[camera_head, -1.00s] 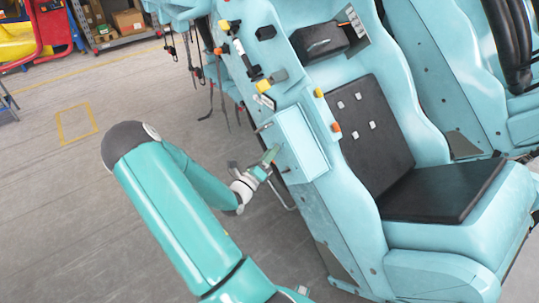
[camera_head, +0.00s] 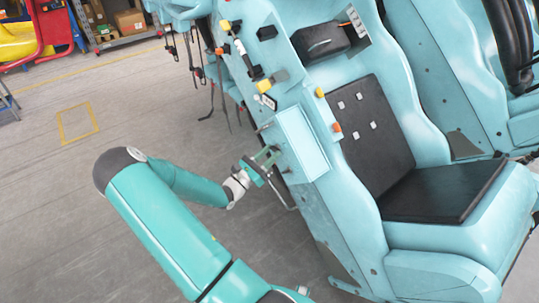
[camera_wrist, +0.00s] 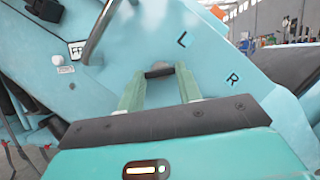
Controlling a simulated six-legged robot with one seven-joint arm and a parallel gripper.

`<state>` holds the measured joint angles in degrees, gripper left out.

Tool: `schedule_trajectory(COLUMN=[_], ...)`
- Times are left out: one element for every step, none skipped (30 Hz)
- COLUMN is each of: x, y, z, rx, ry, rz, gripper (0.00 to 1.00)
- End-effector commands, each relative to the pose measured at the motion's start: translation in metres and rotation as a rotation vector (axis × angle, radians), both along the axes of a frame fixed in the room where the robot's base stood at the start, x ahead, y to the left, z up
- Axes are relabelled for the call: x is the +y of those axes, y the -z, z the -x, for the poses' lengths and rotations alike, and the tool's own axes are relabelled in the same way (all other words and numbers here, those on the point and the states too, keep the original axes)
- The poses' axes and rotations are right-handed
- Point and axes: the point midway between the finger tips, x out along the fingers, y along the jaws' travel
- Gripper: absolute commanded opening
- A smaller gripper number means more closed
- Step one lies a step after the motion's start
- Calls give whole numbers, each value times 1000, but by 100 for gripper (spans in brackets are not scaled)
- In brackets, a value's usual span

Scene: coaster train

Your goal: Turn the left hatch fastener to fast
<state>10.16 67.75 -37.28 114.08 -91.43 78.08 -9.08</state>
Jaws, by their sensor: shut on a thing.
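My gripper (camera_head: 268,157) is at the side of the light blue seat unit (camera_head: 340,215), by the left edge of the raised pale hatch panel (camera_head: 302,142). In the wrist view its two green fingers (camera_wrist: 160,76) are shut on a small dark fastener (camera_wrist: 159,70), gripped at the fingertips.
A bent metal handle (camera_wrist: 100,28) stands left of the fingers in the wrist view, near a label reading FR (camera_wrist: 76,48). Yellow and black fittings (camera_head: 268,82) sit above the hatch. Cables (camera_head: 205,85) hang behind. The floor at left is open.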

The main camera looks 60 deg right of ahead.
Motion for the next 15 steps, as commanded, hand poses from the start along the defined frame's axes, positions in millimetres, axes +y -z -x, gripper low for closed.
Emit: schedule_trajectory(x=[-1,-1,-1,-1,-1,-1,-2,-2,-2,-2,-2,-2,-2,-2,-3], y=[0,1,1,1,1,1,0,0,0,0,0,0,0,0,0], z=[-1,-1,-2,-2,-2,-2,-3,-3,-3,-4,-4,-4,-5,-5,-5], rx=[-38,-64,-97,-124,-150,-183,-209,-234,-267,-294,-318,-353,-378,-403,-435], ry=[-1,-2,-2,-2,-2,-2,-2,-2,-3,-4,-4,-3,-4,-4,-5], rz=[20,32,49,61,74,91,104,118,134,148,160,176,189,201,218], gripper=[12,12,12,12,12,12,12,12,12,12,12,12,12,12,12])
